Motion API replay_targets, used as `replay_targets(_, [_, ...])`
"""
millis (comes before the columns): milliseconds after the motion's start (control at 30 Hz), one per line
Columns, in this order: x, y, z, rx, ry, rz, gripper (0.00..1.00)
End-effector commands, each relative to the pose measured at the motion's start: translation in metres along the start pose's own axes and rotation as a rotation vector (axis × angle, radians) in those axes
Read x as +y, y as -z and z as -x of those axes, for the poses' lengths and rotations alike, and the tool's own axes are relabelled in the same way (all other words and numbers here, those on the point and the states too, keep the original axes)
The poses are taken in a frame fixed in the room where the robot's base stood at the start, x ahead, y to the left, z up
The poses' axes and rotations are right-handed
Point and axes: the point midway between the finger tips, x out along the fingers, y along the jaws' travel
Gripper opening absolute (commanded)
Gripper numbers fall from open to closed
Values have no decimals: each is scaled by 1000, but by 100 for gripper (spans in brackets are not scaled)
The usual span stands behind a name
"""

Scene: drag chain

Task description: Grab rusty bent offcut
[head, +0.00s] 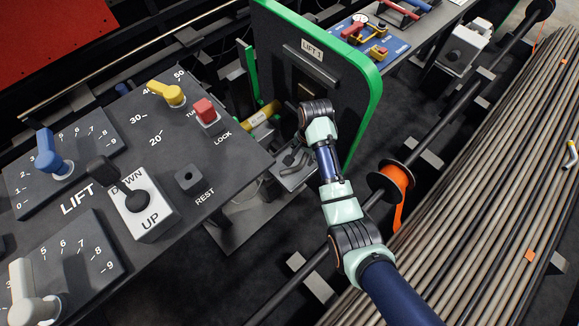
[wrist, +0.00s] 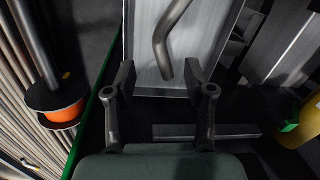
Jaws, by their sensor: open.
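A bent grey-brown rod, the offcut (wrist: 163,45), shows in the wrist view against a pale grey metal plate (wrist: 145,30). Its lower end lies between and just beyond my fingertips. My gripper (wrist: 160,75) is open, one finger on each side of that end, with a gap on both sides and no clear contact. The rod's upper end runs out of the picture. In the head view my gripper (head: 292,152) is low beside the green-edged LIFT 1 panel, above a small grey tray (head: 298,174). The offcut cannot be made out there.
The LIFT 1 panel (head: 310,75) stands close behind my wrist. A control desk (head: 130,150) with levers is at left. An orange-banded spool (head: 396,184) and a bundle of long rods (head: 500,170) lie at right. A yellow cylinder (wrist: 300,125) is near the wrist view's right edge.

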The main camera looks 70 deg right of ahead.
Motion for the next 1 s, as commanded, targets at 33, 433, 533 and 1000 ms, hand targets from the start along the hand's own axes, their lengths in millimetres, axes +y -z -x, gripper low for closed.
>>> replay_targets(33, [0, 0, -4, 0, 0, 1, 54])
replay_targets(433, [0, -2, -39, 0, 1, 5, 54])
replay_targets(533, [1, -3, -59, 1, 1, 6, 54])
replay_targets(1000, [0, -4, -78, 2, 2, 6, 37])
